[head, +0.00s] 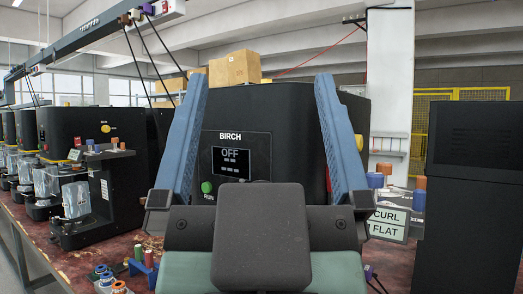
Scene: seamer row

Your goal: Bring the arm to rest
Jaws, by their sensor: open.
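My gripper (258,95) is in the middle of the head view, close to the camera. Its two long blue fingers point up and stand wide apart. Nothing shows between them except the scene behind. A black machine marked BIRCH (290,110) stands beyond the fingers. Its small screen (240,163) reads OFF, and a green button (207,187) sits at its lower left. My gripper hides the lower part of this machine.
Several black machines (70,130) line the red-brown bench (95,262) at left. Spools (118,287) lie at the front. A CURL/FLAT sign (388,222) and a tall black cabinet (465,200) stand at right. An overhead rail (75,42) with hanging cables crosses upper left.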

